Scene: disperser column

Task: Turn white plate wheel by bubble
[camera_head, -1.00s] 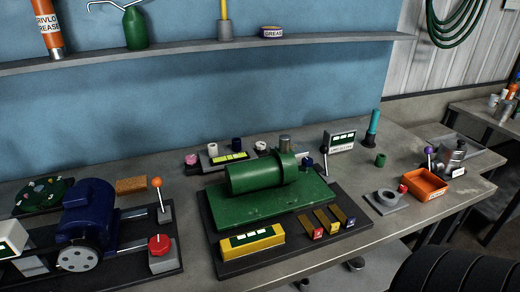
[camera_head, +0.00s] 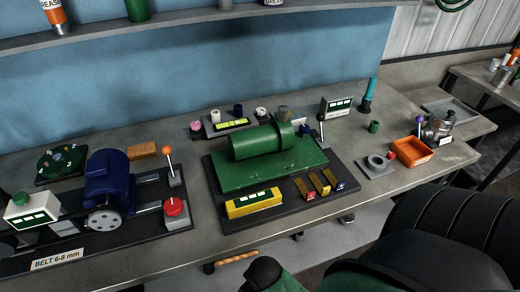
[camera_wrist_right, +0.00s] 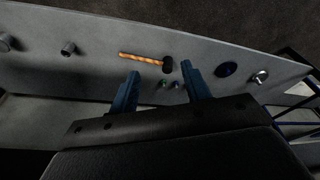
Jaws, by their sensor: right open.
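In the head view a pale grey-white round wheel with holes (camera_head: 104,221) sits on the front of a blue motor (camera_head: 108,180) at the left of the bench. A white block with a green panel and a green knob (camera_head: 31,214) stands left of it. A yellow block with pale windows on a green panel (camera_head: 253,203) lies at the front of the middle unit. I cannot tell which part is the bubble. My right gripper (camera_wrist_right: 163,85) shows only in the wrist view, open and empty, its blue fingers apart, away from the wheel. My left gripper is not in view.
A red button box (camera_head: 176,213) and an orange-knobbed lever (camera_head: 170,165) stand right of the motor. A green cylinder unit (camera_head: 262,143) fills the middle. A hammer (camera_wrist_right: 145,57) lies on a grey surface in the wrist view. Bare bench lies between the two units.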

